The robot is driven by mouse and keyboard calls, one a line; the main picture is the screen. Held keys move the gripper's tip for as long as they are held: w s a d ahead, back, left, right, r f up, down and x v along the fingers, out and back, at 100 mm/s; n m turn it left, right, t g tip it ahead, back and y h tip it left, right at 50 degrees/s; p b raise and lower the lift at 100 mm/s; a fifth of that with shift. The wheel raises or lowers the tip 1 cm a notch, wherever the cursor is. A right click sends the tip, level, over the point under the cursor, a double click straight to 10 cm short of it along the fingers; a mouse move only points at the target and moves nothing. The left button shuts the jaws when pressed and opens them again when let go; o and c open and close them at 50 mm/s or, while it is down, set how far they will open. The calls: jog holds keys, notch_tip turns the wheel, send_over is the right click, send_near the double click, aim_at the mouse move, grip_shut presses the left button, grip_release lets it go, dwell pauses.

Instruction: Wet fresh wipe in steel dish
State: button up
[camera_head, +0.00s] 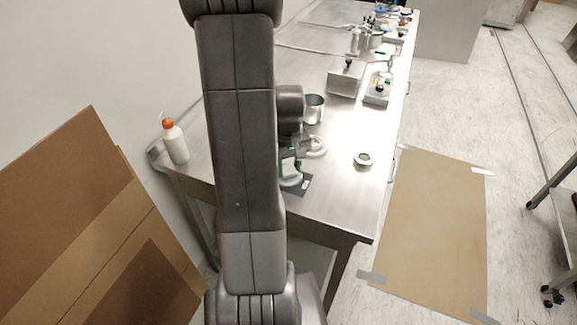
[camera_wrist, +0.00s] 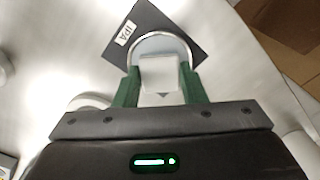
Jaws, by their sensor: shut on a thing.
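My gripper (camera_wrist: 161,82) is shut on a white folded wipe (camera_wrist: 160,70), held between its two green fingers. The wipe is in front of the steel dish (camera_wrist: 160,44) in the wrist view and hides much of it; whether it touches the dish's inside I cannot tell. The dish stands on a dark mat (camera_wrist: 143,17) labelled "IPA". In the head view my gripper (camera_head: 291,163) is low over the dish (camera_head: 292,183) and mat (camera_head: 304,186), near the bench's front end. My arm hides part of this area.
On the steel bench (camera_head: 330,200), a white ring-shaped thing (camera_head: 317,147) and a steel cup (camera_head: 314,108) are just behind my gripper. A small round tin (camera_head: 363,159) is to the right. A wash bottle (camera_head: 175,141) stands left. A steel box (camera_head: 345,80) and tray (camera_head: 377,92) are farther back.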

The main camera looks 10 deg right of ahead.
aim_at(289, 169)
jog(key=shift+r+p, duration=2)
jog(key=shift+r, duration=1)
jog(key=shift+m, duration=0.5)
jog(key=w+a+p, duration=0.1)
jog(key=w+a, duration=0.1)
jog(key=w+a+f+p, duration=0.1)
jog(key=w+a, duration=0.1)
jog(key=w+a+f+p, duration=0.1)
jog(key=w+a, duration=0.1)
jog(key=shift+m, duration=0.5)
jog(key=w+a+f+p, duration=0.1)
jog(key=a, duration=0.1)
jog(key=w+a+f, duration=0.1)
jog(key=w+a+f+p, duration=0.1)
jog(key=a, duration=0.1)
jog(key=shift+w+a+f+p, duration=0.1)
jog(key=shift+w+a+p, duration=0.2)
jog(key=shift+a+p, duration=0.05)
jog(key=shift+w+a+f, duration=0.15)
jog(key=shift+a+f, duration=0.1)
jog(key=shift+a, duration=0.15)
